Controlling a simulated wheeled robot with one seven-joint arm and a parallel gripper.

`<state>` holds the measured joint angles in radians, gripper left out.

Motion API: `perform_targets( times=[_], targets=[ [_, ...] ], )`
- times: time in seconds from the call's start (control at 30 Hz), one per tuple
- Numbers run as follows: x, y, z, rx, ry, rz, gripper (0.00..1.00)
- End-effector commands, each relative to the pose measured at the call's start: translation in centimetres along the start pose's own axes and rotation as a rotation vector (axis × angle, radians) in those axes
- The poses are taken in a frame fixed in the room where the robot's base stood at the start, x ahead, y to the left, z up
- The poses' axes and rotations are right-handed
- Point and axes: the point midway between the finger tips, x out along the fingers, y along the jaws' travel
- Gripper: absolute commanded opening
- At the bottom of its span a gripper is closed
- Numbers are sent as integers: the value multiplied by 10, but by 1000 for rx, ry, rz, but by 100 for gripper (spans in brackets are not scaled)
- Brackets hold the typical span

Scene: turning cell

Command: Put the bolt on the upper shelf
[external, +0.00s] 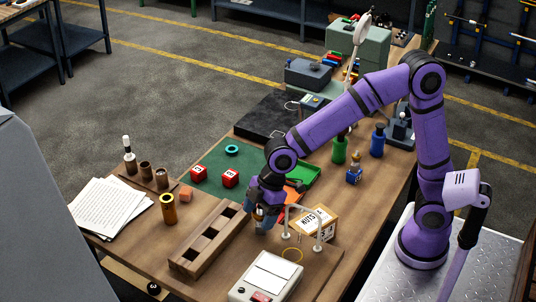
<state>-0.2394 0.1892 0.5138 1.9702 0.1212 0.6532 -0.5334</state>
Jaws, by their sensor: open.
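My gripper (263,220) points down over the workbench, beside the right end of a wooden block with square openings (194,258). Its jaws are open. A small pale brownish bit shows at the fingers; I cannot tell whether it is the bolt or part of something behind. I cannot pick out the bolt elsewhere with certainty; it may be hidden by the gripper or too small. No upper shelf can be clearly made out on the workbench.
Near the gripper are a wire-handled stand (318,232), a cardboard box (322,218) and a white scale (267,279). Two red cubes (230,178) lie on a green mat (212,163). Bottles (377,140) stand behind the arm.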

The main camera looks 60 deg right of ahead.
Motion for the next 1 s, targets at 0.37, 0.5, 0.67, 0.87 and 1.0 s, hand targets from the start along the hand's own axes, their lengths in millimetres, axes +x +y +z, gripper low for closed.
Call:
perform_targets(
  times=[0.37, 0.5, 0.67, 0.87, 1.0],
  targets=[
    [-52, 1, -2, 1, 4, 5, 76],
    [-80, 1, -2, 1, 4, 4, 76],
    [-105, 0, -1, 0, 2, 2, 76],
    [-120, 0, -1, 0, 1, 0, 76],
    [-122, 0, -1, 0, 0, 0, 76]
  ],
)
